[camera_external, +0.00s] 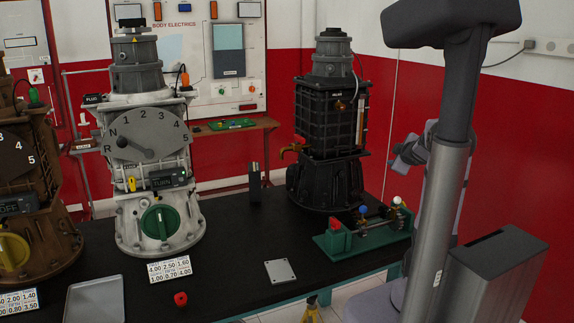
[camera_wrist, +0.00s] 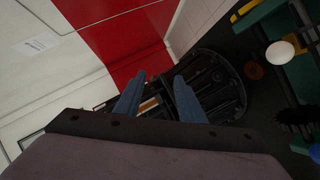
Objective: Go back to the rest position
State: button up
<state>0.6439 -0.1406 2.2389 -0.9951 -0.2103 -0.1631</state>
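My gripper shows in the wrist view (camera_wrist: 160,98) as two blue-grey fingers standing apart, with a clear gap between them. Nothing is held; what shows through the gap is the dark engine trainer (camera_wrist: 217,90) behind. In the external view my gripper is mostly hidden behind my own arm link, at the right of the table. Only grey parts of my wrist show there, to the right of the black engine trainer (camera_external: 330,115) and above table height. The fingertips cannot be made out in that view.
The black table (camera_external: 225,270) bears a white engine trainer (camera_external: 150,180), a brown one (camera_external: 35,190) at the left, a green fixture (camera_external: 365,232) with coloured knobs near my arm, a grey tray (camera_external: 95,300), a metal plate (camera_external: 280,271) and a red knob (camera_external: 180,298). The table's middle front is mostly clear.

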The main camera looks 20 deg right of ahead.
jog(key=s+d+f+m+g, duration=0.1)
jog(key=s+f, duration=0.1)
jog(key=f, duration=0.1)
jog(key=s+d+f+m+g, duration=0.1)
jog(key=s+f+m+g, duration=0.1)
jog(key=f, duration=0.1)
jog(key=s+d+f+m+g, duration=0.1)
jog(key=s+f+m, duration=0.1)
jog(key=s+f, duration=0.1)
jog(key=shift+h+p, duration=0.3)
jog(key=shift+p, duration=0.1)
jog(key=s+a+f+m+g+y, duration=0.4)
jog(key=s+a+f+m+g, duration=0.3)
jog(key=s+a+f, duration=0.75)
jog(key=a+f+n+g+y+b, duration=0.1)
jog(key=a+f+n+y+b, duration=0.25)
jog(key=a, duration=1.15)
notch_tip(320, 180, up, 16)
jog(key=n+h+p, duration=0.1)
jog(key=p, duration=1.3)
jog(key=shift+w+p, duration=0.35)
jog(key=shift+w, duration=0.1)
